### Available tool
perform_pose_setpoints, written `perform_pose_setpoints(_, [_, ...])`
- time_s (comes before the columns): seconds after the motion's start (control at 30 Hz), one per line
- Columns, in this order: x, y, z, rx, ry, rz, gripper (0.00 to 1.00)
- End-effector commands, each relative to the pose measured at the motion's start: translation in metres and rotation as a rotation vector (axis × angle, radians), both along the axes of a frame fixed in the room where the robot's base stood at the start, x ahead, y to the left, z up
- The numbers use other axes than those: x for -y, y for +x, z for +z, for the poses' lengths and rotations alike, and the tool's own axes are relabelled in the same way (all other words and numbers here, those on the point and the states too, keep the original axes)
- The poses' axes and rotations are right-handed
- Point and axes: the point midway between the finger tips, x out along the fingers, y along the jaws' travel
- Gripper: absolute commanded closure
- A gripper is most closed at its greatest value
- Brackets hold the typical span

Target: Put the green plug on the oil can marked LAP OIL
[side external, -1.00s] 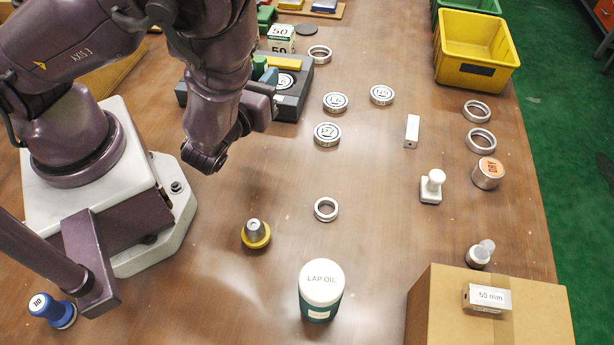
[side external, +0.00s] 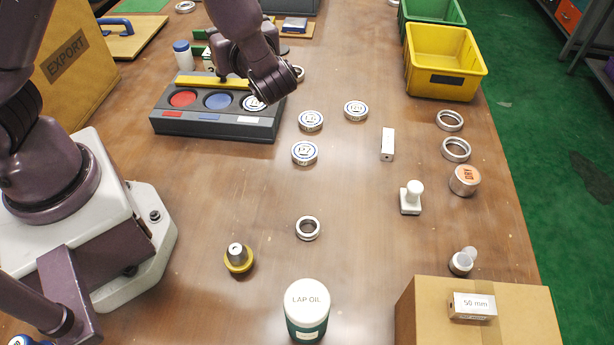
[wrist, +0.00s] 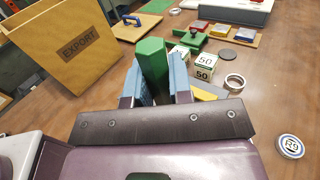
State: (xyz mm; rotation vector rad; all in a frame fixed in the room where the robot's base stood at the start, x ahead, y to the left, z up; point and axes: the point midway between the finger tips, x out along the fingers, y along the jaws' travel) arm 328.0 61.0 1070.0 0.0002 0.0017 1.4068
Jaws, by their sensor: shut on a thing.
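The green plug (wrist: 152,62) is a green hexagonal piece. In the wrist view it stands between the two blue finger pads of my gripper (wrist: 153,88), which is shut on it. In the side view my wrist is over the far left of the table, above the dark tray; the fingers and the plug are hidden or too unclear to make out there. The oil can marked LAP OIL (side external: 307,312) stands upright at the near middle of the table, with a white top and dark green body. My gripper is far from it.
A dark tray (side external: 215,128) with red and blue discs lies below my wrist. Marked rings (side external: 304,153), a plain ring (side external: 308,228) and a yellow-based cone (side external: 238,258) lie between tray and can. A cardboard box (side external: 520,310) stands right of the can.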

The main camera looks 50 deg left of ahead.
Motion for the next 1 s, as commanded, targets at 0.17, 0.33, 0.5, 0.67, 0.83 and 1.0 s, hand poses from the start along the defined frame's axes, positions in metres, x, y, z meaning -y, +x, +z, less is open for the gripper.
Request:
perform_pose_setpoints(0.17, [-0.012,-0.05,-0.017,-0.004,0.004,0.288,1.0])
perform_pose_setpoints(0.33, [-0.005,-0.109,-0.031,-0.004,0.006,0.628,1.0])
perform_pose_setpoints(0.5, [0.023,-0.161,-0.036,-0.004,0.007,0.968,1.0])
perform_pose_setpoints(0.67, [0.062,-0.197,-0.033,-0.004,0.005,1.278,1.0])
perform_pose_setpoints(0.83, [0.11,-0.22,-0.023,-0.002,0.003,1.597,1.0])
perform_pose_setpoints(1.0, [0.161,-0.228,-0.006,-0.003,0.003,1.906,1.0])
